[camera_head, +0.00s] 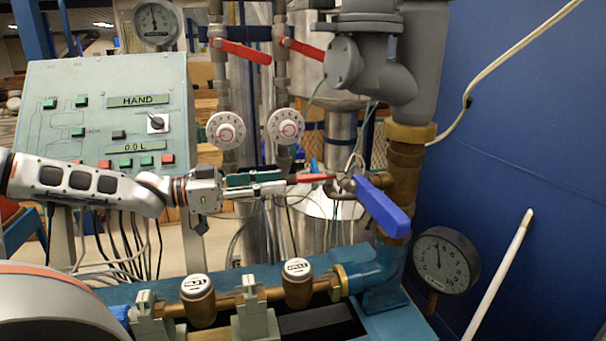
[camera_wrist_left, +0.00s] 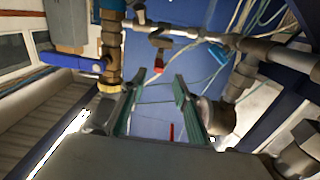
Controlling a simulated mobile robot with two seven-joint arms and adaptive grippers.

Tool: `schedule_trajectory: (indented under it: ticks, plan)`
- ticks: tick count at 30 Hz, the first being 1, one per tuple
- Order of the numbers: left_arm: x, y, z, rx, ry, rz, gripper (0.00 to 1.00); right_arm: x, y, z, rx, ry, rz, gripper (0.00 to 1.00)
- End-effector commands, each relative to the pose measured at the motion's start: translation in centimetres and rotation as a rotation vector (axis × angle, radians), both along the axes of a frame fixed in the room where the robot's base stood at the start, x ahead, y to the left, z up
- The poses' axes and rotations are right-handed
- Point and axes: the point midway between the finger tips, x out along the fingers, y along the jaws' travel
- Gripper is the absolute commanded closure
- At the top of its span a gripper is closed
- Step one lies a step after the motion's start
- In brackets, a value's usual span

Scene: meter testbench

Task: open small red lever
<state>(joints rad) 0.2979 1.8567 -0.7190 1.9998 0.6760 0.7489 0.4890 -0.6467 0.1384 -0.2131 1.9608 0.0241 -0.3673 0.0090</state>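The small red lever (camera_head: 313,178) sits on a small valve left of the large blue lever (camera_head: 382,205). In the wrist view a small red lever end (camera_wrist_left: 158,66) shows beyond the fingertips, roughly in line with the gap between them. My left gripper (camera_head: 284,182) reaches in from the left at about the lever's height, with its fingertips close to the lever's left end. In the wrist view (camera_wrist_left: 158,79) its two green-lined fingers stand apart with nothing visible between them. Whether a fingertip touches the lever I cannot tell. My right gripper is not in view.
Two larger red levers (camera_head: 240,50) (camera_head: 301,48) sit on pipes above, over two white dials (camera_head: 226,130) (camera_head: 286,126). A control panel (camera_head: 60,120) stands left. Brass meters (camera_head: 298,285) and a round gauge (camera_head: 445,260) are below. The blue lever also shows in the wrist view (camera_wrist_left: 84,64).

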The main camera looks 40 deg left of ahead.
Motion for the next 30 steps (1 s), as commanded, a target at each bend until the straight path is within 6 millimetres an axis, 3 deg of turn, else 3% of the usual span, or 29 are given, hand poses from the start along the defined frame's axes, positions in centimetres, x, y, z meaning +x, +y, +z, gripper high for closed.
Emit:
schedule_trajectory:
  ticks: [13,24,30]
  plan:
    - [3.8,-3.3,-0.2,-0.006,0.0,-0.001,0.69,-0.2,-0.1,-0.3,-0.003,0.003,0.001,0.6]
    - [5.3,-4.4,-0.5,0.002,0.002,0.0,0.69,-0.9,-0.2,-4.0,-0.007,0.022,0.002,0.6]
    - [5.7,-4.8,-0.3,-0.001,0.002,0.0,0.69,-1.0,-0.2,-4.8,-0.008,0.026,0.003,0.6]
